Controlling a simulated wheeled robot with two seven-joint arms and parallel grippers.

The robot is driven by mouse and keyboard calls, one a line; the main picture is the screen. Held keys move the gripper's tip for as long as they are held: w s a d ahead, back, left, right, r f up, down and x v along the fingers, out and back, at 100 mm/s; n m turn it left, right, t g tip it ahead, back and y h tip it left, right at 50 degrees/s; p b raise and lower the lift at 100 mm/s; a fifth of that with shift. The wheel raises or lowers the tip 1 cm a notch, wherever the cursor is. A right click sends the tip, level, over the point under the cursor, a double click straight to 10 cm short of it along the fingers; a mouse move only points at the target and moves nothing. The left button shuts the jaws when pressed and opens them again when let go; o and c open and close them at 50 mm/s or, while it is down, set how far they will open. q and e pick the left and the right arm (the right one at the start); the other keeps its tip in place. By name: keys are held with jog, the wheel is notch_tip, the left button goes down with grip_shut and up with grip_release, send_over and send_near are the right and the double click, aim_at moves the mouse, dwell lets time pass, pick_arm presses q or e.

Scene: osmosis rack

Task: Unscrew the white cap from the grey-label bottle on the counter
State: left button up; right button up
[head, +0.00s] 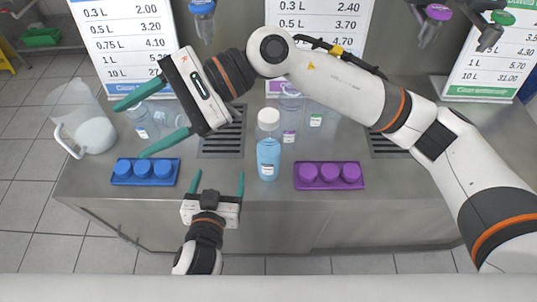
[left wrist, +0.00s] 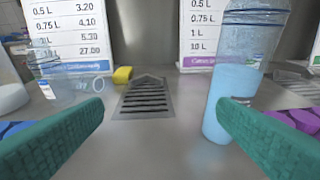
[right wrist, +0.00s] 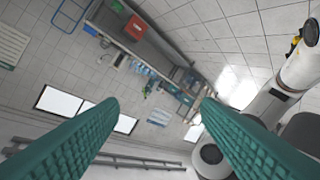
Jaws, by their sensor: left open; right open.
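The bottle (head: 268,158) with blue liquid and a pale label stands upright on the counter. Its white cap (head: 268,116) is on top. In the left wrist view the bottle (left wrist: 222,85) stands at the right, partly behind a finger, with its cap out of frame. My left gripper (head: 218,174) is open and empty at the counter's front edge, left of the bottle and apart from it. My right gripper (head: 129,132) is open and empty, pointing left over the counter's left side, far from the bottle. The right wrist view shows only the room beyond its open fingers (right wrist: 158,108).
A blue tray (head: 146,183) with blue caps lies at left, a purple tray (head: 329,187) with purple caps at right. A clear jug (head: 88,125) stands far left. Clear containers with purple (head: 289,136) and green (head: 315,120) labels stand behind the bottle. My right arm crosses above.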

aim_at(271, 131)
pick_arm(q)
jog(key=d+r+m+t+h, duration=0.2)
jog(key=d+r+t+h, duration=0.15)
jog(key=d, duration=0.45)
pick_arm(e)
jog(key=w+d+f+n+t+h, duration=0.1)
jog(key=w+d+n+t+h, duration=0.1)
jog(key=w+d+h, duration=0.2)
jog(key=w+d+f+n+t+h, duration=0.2)
jog(key=w+d+h, duration=0.3)
jog(key=d, duration=0.2)
jog(key=w+d+f+n+t+h, duration=0.1)
jog(key=w+d+n+t+h, duration=0.1)
jog(key=w+d+t+h, duration=0.1)
jog(key=shift+w+d+f+h, duration=0.15)
jog(key=shift+w+d+h, duration=0.3)
jog(key=shift+d, duration=0.2)
jog(key=shift+w+d+f+h, duration=0.15)
jog(key=shift+w+d+h, duration=0.15)
jog(key=shift+d+h, duration=0.25)
jog(key=shift+d, duration=0.1)
pick_arm(q)
jog(key=shift+g+h, duration=0.35)
jog(key=shift+g, duration=0.1)
jog(key=x, duration=1.1)
jog(key=shift+w+d+r, duration=0.15)
jog(key=shift+w+d, duration=0.05)
